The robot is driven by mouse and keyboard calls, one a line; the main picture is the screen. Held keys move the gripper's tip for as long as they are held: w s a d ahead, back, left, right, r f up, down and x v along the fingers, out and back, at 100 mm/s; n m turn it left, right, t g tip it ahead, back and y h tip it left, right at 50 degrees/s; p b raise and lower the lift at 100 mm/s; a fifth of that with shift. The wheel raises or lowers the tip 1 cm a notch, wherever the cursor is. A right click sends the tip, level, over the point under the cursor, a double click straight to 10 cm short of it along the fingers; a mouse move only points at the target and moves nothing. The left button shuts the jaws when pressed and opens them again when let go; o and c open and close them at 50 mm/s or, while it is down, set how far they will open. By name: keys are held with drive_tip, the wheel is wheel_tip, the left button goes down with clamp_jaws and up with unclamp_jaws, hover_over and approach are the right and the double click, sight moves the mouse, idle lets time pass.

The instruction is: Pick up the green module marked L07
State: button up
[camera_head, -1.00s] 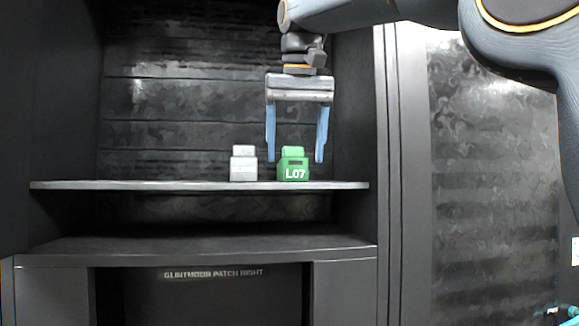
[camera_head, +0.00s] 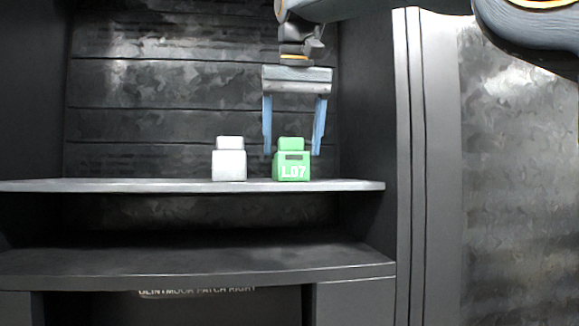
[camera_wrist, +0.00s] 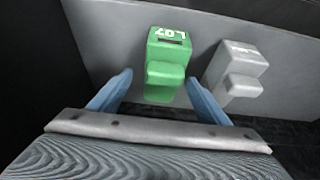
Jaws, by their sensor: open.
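The green module (camera_head: 291,172) marked L07 stands upright on the upper shelf, right of the middle. My gripper (camera_head: 292,154) points down with its two blue fingers apart, one on each side of the module's top. It is open and holds nothing. In the wrist view the green module (camera_wrist: 165,68) lies ahead between the fingertips, and my gripper (camera_wrist: 160,78) spans it with space on both sides. The lower part of the module is below the fingertips in the head view.
A white module (camera_head: 229,165) stands just left of the green one on the same shelf (camera_head: 120,186); it also shows in the wrist view (camera_wrist: 236,72), close to one finger. A lower shelf (camera_head: 200,262) lies beneath. A cabinet side wall (camera_head: 372,120) stands to the right.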

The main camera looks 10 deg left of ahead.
sight(289, 160)
drive_tip(key=p+x, duration=0.1)
drive_tip(key=x, duration=0.3)
drive_tip(key=shift+s+a+p, duration=0.2)
drive_tip(key=shift+a+p, duration=0.05)
drive_tip(key=shift+p, duration=0.15)
drive_tip(key=shift+w+f, duration=0.25)
drive_tip(key=shift+f, duration=0.25)
drive_tip(key=c, duration=1.3)
drive_tip(key=shift+r, duration=0.2)
